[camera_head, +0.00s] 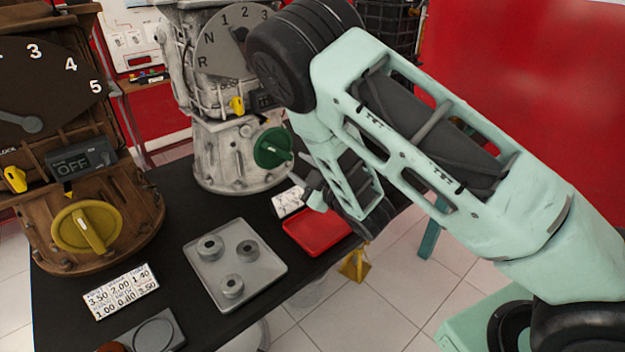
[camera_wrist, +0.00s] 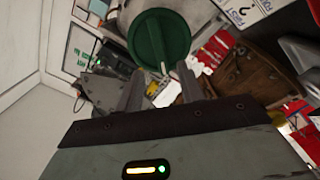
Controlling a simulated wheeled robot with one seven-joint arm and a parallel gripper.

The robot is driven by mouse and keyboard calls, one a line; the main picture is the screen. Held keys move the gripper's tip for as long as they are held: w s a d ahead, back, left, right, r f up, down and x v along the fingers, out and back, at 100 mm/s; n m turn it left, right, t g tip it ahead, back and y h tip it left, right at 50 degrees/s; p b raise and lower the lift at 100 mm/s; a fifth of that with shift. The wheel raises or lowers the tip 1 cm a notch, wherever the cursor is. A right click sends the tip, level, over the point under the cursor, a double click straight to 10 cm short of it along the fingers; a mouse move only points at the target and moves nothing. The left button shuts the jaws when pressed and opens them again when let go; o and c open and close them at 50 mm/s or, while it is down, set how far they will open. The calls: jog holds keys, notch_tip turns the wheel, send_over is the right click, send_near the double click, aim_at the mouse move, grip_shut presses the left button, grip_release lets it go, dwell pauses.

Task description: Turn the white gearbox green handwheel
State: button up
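The white gearbox (camera_head: 235,160) stands on the black table, with a dial marked R, N, 1, 2, 3 on its upper part. Its round green handwheel (camera_head: 273,147) faces me low on its right side. In the wrist view the green handwheel (camera_wrist: 158,38) fills the upper middle, with a raised bar across it. My gripper (camera_head: 308,182) is just right of and below the handwheel, partly covered by my arm. In the wrist view my gripper (camera_wrist: 160,76) is open and empty, its fingertips just below the handwheel's lower edge. Contact cannot be told.
A brown gearbox (camera_head: 110,215) with a yellow handwheel (camera_head: 87,228) stands at the left. A grey tray (camera_head: 206,277) with ring parts, a red tray (camera_head: 318,240) and a number card (camera_head: 121,291) lie on the table (camera_head: 190,322). A yellow knob (camera_head: 237,105) sits above the green handwheel.

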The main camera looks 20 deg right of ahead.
jog(key=shift+b+v, duration=0.35)
jog(key=shift+v, duration=1.8)
jog(key=shift+w, duration=0.1)
jog(key=s+a+r+m+g+h+p, duration=0.25)
jog(key=s+a+m+g, duration=0.35)
jog(key=s+a+g, duration=0.6)
jog(key=s+d+r+g+h, duration=0.1)
jog(key=s+r, duration=0.3)
jog(key=s, duration=0.5)
jog(key=s+d+r+g+h, duration=0.1)
jog(key=s+r+g, duration=0.3)
jog(key=s, duration=0.6)
jog(key=shift+d, duration=0.3)
jog(key=shift+w+h, duration=0.1)
jog(key=shift+h, duration=0.15)
